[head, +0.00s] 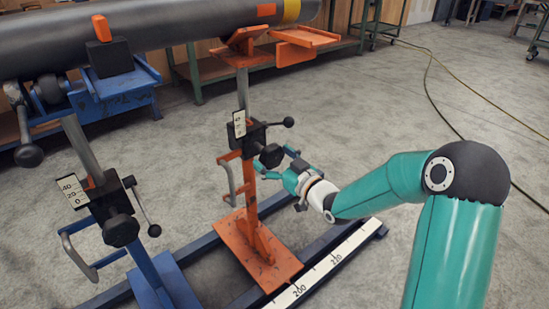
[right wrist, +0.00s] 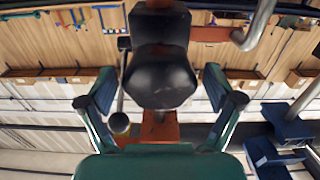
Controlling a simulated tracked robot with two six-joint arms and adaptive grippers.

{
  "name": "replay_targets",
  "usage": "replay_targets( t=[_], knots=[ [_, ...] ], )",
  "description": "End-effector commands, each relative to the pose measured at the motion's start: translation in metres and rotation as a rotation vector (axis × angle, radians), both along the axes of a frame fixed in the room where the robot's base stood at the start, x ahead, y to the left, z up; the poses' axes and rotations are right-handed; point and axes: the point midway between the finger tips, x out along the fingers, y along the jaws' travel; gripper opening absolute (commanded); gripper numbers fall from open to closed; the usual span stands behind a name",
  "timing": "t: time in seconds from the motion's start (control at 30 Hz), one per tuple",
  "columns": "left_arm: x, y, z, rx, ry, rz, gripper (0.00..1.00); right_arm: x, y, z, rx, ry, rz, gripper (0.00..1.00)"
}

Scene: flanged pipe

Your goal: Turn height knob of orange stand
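The orange stand (head: 262,247) stands upright on the blue rail, its top cradle under the grey pipe (head: 170,22). Its black height knob (head: 271,156) sticks out toward the right from the black clamp block on the post, below a small scale plate (head: 239,124). My right gripper (head: 276,163) is at the knob, coming from the right. In the right wrist view the knob (right wrist: 160,75) lies between the two spread fingers, with a visible gap on each side. The right gripper (right wrist: 160,84) is open and holds nothing. My left gripper does not show in either view.
A crank lever with a ball end (head: 289,122) sticks out from the orange stand's block above the gripper; it also shows beside the left finger in the wrist view (right wrist: 119,122). A blue stand (head: 115,215) with its own knob stands at left. Open floor lies right.

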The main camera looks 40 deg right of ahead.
Motion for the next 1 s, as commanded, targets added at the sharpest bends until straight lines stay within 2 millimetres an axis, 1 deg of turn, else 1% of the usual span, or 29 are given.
replay_targets(
  t=[0.03, 0.27, 0.3, 0.47, 0.67, 0.87, 1.0],
  knots=[
    [0.0, 0.0, 0.0, 0.0, 0.0, 0.0, 0.54, -0.0002, -0.0002, 0.0, 0.0, 0.0, 0.0, 0.76],
    [0.0, 0.0, 0.0, 0.0, 0.0, 0.0, 0.54, -0.0004, -0.0003, 0.0001, 0.0, 0.0, 0.0, 0.38],
    [0.0001, 0.0002, -0.0001, 0.0, 0.0, 0.001, 0.54, -0.0003, -0.0045, 0.0, 0.0, 0.0, -0.002, 0.36],
    [0.0, 0.0, -0.0001, 0.0, 0.0, 0.0, 0.54, -0.0006, -0.0018, 0.0002, 0.009, 0.001, -0.003, 0.36],
    [0.0, 0.0, -0.0004, 0.0, 0.0, 0.0, 0.54, -0.0005, -0.0013, 0.0002, 0.061, 0.004, -0.003, 0.36],
    [0.0, 0.0, -0.0009, 0.0, 0.0, 0.0, 0.54, -0.0004, -0.0011, 0.0, 0.178, 0.013, -0.003, 0.36],
    [0.0, 0.0, -0.0005, 0.0, 0.0, 0.0, 0.54, -0.0004, -0.0011, 0.0003, 0.291, 0.022, -0.003, 0.36]
  ],
)
